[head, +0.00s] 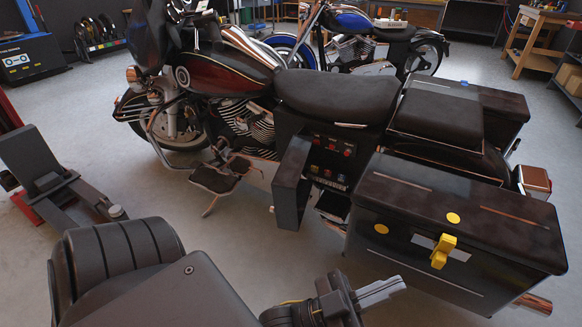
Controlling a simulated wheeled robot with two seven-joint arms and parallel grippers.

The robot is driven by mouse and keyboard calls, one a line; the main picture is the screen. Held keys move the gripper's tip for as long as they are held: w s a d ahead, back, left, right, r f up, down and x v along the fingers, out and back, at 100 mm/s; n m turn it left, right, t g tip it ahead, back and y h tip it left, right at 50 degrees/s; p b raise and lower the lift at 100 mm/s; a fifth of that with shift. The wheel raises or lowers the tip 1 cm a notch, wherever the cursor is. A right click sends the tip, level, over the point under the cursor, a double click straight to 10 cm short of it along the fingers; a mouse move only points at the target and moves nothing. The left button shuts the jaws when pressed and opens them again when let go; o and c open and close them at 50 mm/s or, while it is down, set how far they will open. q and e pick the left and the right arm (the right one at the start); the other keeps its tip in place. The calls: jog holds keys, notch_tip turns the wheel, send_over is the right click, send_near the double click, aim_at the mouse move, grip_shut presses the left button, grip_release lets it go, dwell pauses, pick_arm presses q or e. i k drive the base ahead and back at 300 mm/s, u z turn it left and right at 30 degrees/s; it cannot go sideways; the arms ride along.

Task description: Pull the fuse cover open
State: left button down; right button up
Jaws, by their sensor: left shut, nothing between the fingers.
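The fuse cover (291,186) is a dark flat panel on the side of the red and black motorcycle (217,73), below the seat. It stands swung out from the bike, on the left side of the fuse bay. The fuse panel (333,158) is exposed beside it, with red and other coloured fuses and small labels. My left gripper (383,291) is at the bottom of the head view, below and to the right of the cover. It is shut, empty and apart from the cover. My right gripper is not in view.
A black side case (470,215) with a yellow latch (443,251) juts out to the right of the fuse bay. A footboard (220,174) sticks out on the left. A blue motorcycle (352,22) stands behind. Grey floor (225,245) is clear in front of the bike.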

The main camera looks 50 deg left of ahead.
aim_at(291, 194)
jog(key=u, duration=0.05)
jog(key=k, duration=1.1)
jog(key=z, duration=0.75)
jog(key=i, duration=0.8)
jog(key=u, duration=0.6)
jog(key=i, duration=0.65)
jog(key=u, duration=0.65)
